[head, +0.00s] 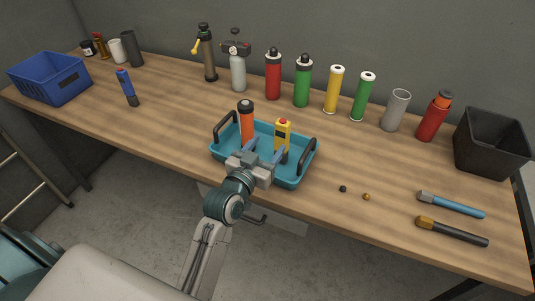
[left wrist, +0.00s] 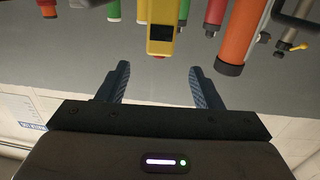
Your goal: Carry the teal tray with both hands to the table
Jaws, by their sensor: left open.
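The teal tray (head: 299,174) sits on the wooden workbench, with a black handle at its left end (head: 223,127) and another at its right end (head: 306,156). Inside stand an orange cylinder with a black cap (head: 246,122) and a yellow device with a red top (head: 283,131). My left gripper (head: 265,150) is open and empty at the tray's near side, between the handles and holding neither. In the left wrist view its fingers (left wrist: 159,85) are apart, with the yellow device (left wrist: 161,32) and orange cylinder (left wrist: 238,38) beyond. My right gripper is not in view.
The workbench (head: 170,122) runs along a grey wall. Several bottles and cylinders line its back. A blue basket (head: 50,80) is at the left, a black bin (head: 490,145) at the right. Bench left of the tray is mostly clear.

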